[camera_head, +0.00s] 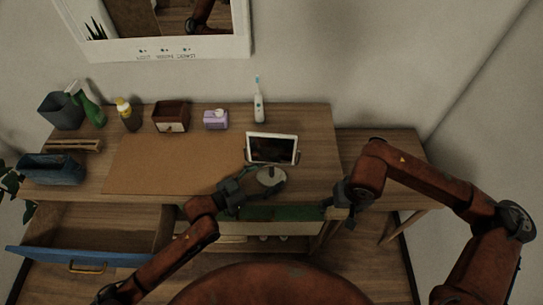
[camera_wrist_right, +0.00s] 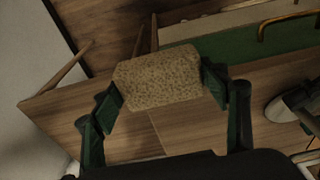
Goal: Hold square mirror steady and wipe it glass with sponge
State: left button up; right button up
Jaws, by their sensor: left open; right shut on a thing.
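The square mirror (camera_head: 271,148) has a white frame and a dark face and stands tilted near the table's right part. A round grey base (camera_head: 271,177) shows in front of it. My left gripper (camera_head: 256,186) is open beside this base, just below the mirror; whether it touches is unclear. My right gripper (camera_head: 339,205) is to the right of the mirror, off the table's front edge. In the right wrist view, the right gripper (camera_wrist_right: 172,90) is shut on the tan, speckled sponge (camera_wrist_right: 158,79), held between both fingers and apart from the mirror.
A brown mat (camera_head: 165,165) covers the table's middle. A toothbrush (camera_head: 258,103), purple box (camera_head: 215,119), brown box (camera_head: 171,117), yellow-topped bottle (camera_head: 129,115), green spray bottle (camera_head: 91,107) and blue bins (camera_head: 50,168) stand along the back and left. A blue-front drawer (camera_head: 80,257) is open.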

pick_arm(q)
grip_shut()
dwell(0.7)
